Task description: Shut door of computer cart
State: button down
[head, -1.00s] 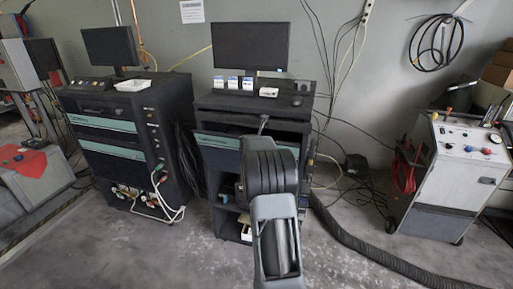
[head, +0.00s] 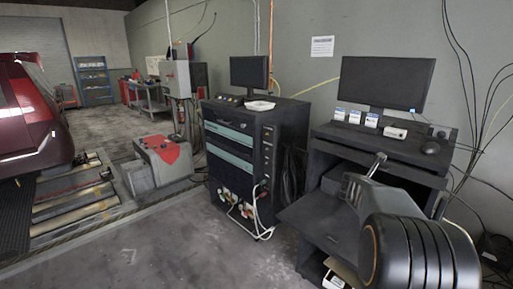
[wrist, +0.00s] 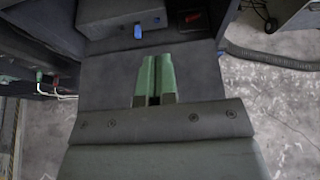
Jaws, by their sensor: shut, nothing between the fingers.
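The computer cart (head: 325,145) is a dark cart at the right of the head view, with a monitor on top. A flat dark door panel (head: 300,218) juts out from its front below the desk top, and the space above it is open. My arm covers the panel's right part. My gripper (wrist: 155,82) shows in the wrist view with two green fingers shut together and empty. A dark flat surface (wrist: 108,92), seemingly the panel, lies beneath and around the fingers. I cannot tell whether they touch it.
A similar dark cabinet (head: 245,150) with hanging cables stands left of the cart. A hose (wrist: 270,60) lies on the floor at right. Floor in front is clear.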

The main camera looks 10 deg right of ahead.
jog(key=s+a+f+n+t+y, duration=0.15)
jog(key=a+n+y, duration=0.25)
jog(key=a+n, duration=0.45)
jog(key=a+f+n+y, duration=0.25)
jog(key=a+n, duration=0.25)
jog(key=n, duration=0.6)
jog(key=s+a+f+n+t+y, duration=0.1)
jog(key=a+f+n+y, duration=0.1)
jog(key=a+n+y, duration=0.6)
jog(key=s+a+f+n+g+h+p, duration=0.1)
jog(key=s+a+n+g, duration=0.2)
jog(key=s+n, duration=0.6)
jog(key=s+a+n+g+h+p, duration=0.1)
jog(key=s+a+n+g, duration=0.3)
jog(key=s+n, duration=0.5)
jog(key=shift+s+a+f+n+h+p, duration=0.35)
jog(key=shift+s+a+h, duration=0.45)
jog(key=shift+a, duration=0.15)
jog(key=c, duration=1.8)
grip_release()
jog(key=shift+s+a+r+n+t, duration=0.15)
jog(key=shift+s+a+r+n, duration=0.05)
jog(key=shift+a+r, duration=0.2)
jog(key=shift+s+a+r+n+t, duration=0.1)
jog(key=shift+s+a+r+n, duration=0.05)
jog(key=shift+a+r+n, duration=0.15)
jog(key=shift+o, duration=1.3)
jog(key=shift+a+r, duration=0.3)
jog(key=shift+r, duration=0.05)
jog(key=shift+a, duration=0.1)
